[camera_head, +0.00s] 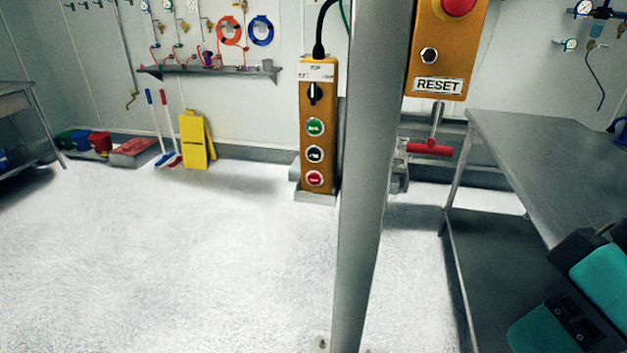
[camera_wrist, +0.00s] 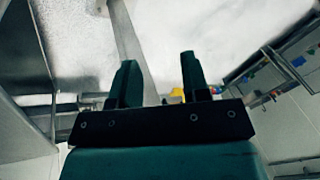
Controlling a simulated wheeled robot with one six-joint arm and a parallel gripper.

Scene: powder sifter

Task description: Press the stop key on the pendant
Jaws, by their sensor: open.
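The orange pendant (camera_head: 304,101) hangs upright from a black cable, left of the grey post in the head view. From top to bottom it has a black rotary switch (camera_head: 313,93), a green key (camera_head: 315,127), a black-and-white key (camera_head: 315,154) and the red stop key (camera_head: 315,178). All its keys show clear of cover. My gripper (camera_wrist: 157,82) is open and empty in the wrist view, its two dark green fingers apart. In the head view only teal parts of my arm show at the lower right, well away from the pendant.
A grey post (camera_head: 362,200) stands just right of the pendant. An orange box with a RESET label (camera_head: 438,86) and a red mushroom button (camera_head: 459,5) is beside the post. A steel table (camera_head: 545,150) fills the right. The white floor (camera_head: 200,260) at left is clear.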

